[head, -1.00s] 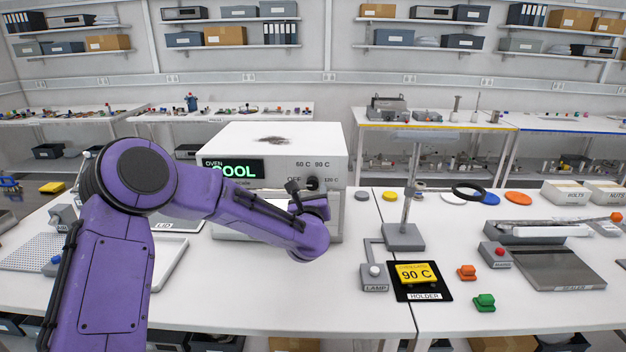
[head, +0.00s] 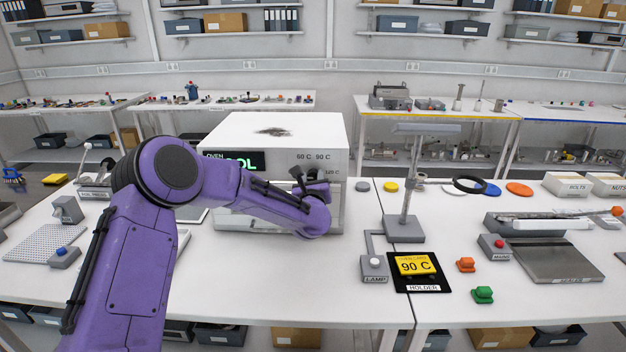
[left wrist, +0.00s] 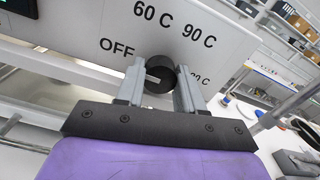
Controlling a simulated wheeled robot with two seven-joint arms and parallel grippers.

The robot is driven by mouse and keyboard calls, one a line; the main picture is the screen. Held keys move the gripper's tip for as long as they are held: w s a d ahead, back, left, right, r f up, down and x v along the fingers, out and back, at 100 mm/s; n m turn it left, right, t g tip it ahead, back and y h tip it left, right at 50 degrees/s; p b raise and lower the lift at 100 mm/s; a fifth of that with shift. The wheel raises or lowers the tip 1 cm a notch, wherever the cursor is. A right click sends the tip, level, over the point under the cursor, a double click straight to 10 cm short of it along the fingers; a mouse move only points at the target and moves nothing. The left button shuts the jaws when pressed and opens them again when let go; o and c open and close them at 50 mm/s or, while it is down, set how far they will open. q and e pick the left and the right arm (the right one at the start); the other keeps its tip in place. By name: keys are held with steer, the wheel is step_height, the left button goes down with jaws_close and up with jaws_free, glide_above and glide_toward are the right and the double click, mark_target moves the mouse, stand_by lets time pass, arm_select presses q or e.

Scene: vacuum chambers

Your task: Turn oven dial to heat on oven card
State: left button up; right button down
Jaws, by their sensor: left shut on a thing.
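The white oven (head: 285,130) stands on the bench, its green display (head: 235,162) partly hidden by my left arm. The black oven dial (left wrist: 158,88) shows in the left wrist view, with OFF, 60 C and 90 C printed around it and a further label partly covered. Its pale mark points left, toward the OFF side. My left gripper (left wrist: 160,68) has its fingers on both sides of the dial and is shut on it. The yellow oven card (head: 416,265) reads 90 C and lies on the black holder (head: 422,287). My right gripper is out of view.
A lamp stand (head: 404,228) and a grey box marked LAMP (head: 375,267) stand right of the oven. Orange (head: 466,264) and green (head: 483,294) pieces lie near the holder. The bench front below my left arm is clear.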

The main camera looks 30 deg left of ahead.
arm_select(q)
steer(key=m+b, duration=0.2)
steer(key=shift+f+m, duration=0.15)
steer(key=shift+m, duration=0.15)
steer(key=m+b, duration=0.1)
steer(key=m, duration=0.1)
steer(key=shift+m, duration=0.4)
steer(key=m+b, duration=0.1)
steer(key=m, duration=0.1)
steer(key=shift+m, duration=0.4)
steer(key=m+b, duration=0.1)
steer(key=m, duration=0.2)
steer(key=shift+m, duration=0.3)
steer(key=m, duration=0.5)
steer(key=m+p, duration=0.1)
steer(key=m, duration=0.5)
steer(key=shift+m, duration=0.4)
